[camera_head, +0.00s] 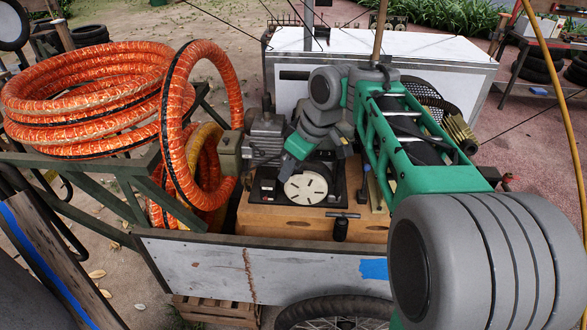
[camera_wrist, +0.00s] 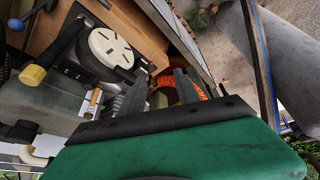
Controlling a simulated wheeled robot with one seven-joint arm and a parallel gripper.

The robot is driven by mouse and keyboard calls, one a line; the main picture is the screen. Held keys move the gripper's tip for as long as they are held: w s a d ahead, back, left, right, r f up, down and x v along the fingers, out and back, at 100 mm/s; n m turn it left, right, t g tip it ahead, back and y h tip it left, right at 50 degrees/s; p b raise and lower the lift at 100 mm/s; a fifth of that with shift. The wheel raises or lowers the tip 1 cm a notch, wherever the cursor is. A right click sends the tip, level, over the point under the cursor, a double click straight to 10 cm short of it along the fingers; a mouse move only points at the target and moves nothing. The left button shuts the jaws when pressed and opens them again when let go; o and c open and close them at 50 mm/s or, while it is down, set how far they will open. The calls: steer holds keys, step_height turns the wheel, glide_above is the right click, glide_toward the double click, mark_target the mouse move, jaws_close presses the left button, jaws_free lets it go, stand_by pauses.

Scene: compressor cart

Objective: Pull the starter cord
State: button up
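The engine's round cream starter cover (camera_head: 305,187) sits on a black plate on the wooden box; it also shows in the wrist view (camera_wrist: 111,46). A black T-shaped handle (camera_head: 341,226) is at the box's front edge, right of and below the cover in the head view. No cord can be made out. My gripper (camera_head: 284,167) is just above and left of the cover in the head view. In the wrist view my gripper's two dark fingers (camera_wrist: 159,84) are spread apart with nothing held between them. The cover lies beyond them, to the upper left.
Orange hose coils (camera_head: 85,90) fill the cart's left side. A grey machine part (camera_head: 266,137) stands left of my gripper. A blue-knobbed lever (camera_head: 366,167) stands right of the cover. The cart's white side panel (camera_head: 260,268) is in front; a white chest (camera_head: 400,55) is behind.

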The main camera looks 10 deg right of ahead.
steer(key=w+d+f+n+b, duration=0.1)
steer(key=w+d+n, duration=0.45)
steer(key=w, duration=0.25)
steer(key=shift+n+y, duration=0.25)
steer(key=shift+y, duration=0.15)
steer(key=x, duration=0.2)
steer(key=b+x, duration=0.1)
steer(key=x, duration=0.2)
steer(key=b+x, duration=0.1)
steer(key=x, duration=0.1)
steer(key=shift+s+a+f, duration=0.15)
steer(key=shift+a+f, duration=0.15)
steer(key=shift+f, duration=0.05)
jaws_close()
